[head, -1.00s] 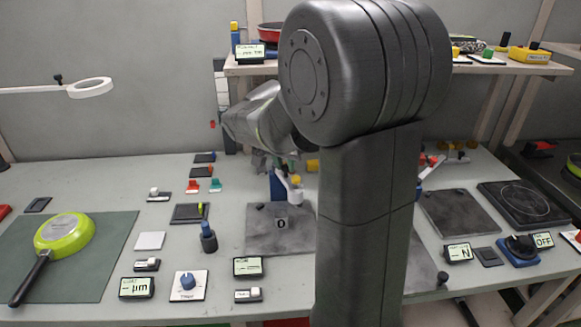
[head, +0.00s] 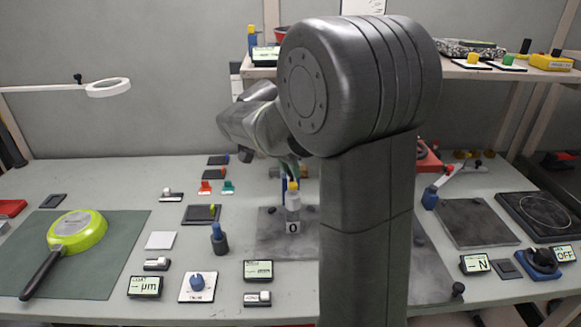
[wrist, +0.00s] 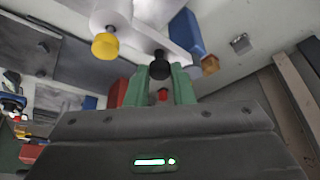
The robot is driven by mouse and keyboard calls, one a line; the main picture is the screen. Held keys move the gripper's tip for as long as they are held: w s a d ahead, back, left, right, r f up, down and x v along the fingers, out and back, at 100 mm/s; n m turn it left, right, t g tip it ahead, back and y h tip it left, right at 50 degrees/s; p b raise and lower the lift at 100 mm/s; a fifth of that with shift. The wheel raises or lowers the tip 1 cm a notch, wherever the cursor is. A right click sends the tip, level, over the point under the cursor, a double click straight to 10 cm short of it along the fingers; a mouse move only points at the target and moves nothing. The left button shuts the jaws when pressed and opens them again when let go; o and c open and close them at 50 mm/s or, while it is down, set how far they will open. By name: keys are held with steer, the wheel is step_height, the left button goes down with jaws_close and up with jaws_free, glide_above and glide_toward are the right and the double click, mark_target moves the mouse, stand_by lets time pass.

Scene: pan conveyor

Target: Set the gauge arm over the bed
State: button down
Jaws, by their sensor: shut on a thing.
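The gauge arm (wrist: 165,40) is a white bar on a blue post (wrist: 187,32). It carries a white cylinder with a yellow knob (wrist: 105,46). My gripper (wrist: 162,72) has green fingers shut on the black knob (wrist: 160,66) of the bar. In the head view the yellow knob (head: 292,187) and white cylinder (head: 293,202) stand in front of the post, above the back part of the grey bed (head: 270,240). My arm hides the bed's right part and much of the gripper.
A blue-capped bottle (head: 219,240), displays (head: 258,271) and a knob panel (head: 197,287) stand left and front of the bed. A green pan (head: 76,232) lies on a mat at left. A second blue post with a white arm (head: 430,198) stands at right.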

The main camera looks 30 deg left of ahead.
steer(key=c, duration=1.3)
jaws_free()
steer(key=shift+o, duration=0.2)
steer(key=shift+s+r, duration=0.1)
steer(key=p+v, duration=0.1)
steer(key=v, duration=1.2)
steer(key=shift+r, duration=0.25)
steer(key=shift+f, duration=0.1)
steer(key=b+x, duration=0.1)
steer(key=x, duration=1.2)
steer(key=shift+f, duration=0.3)
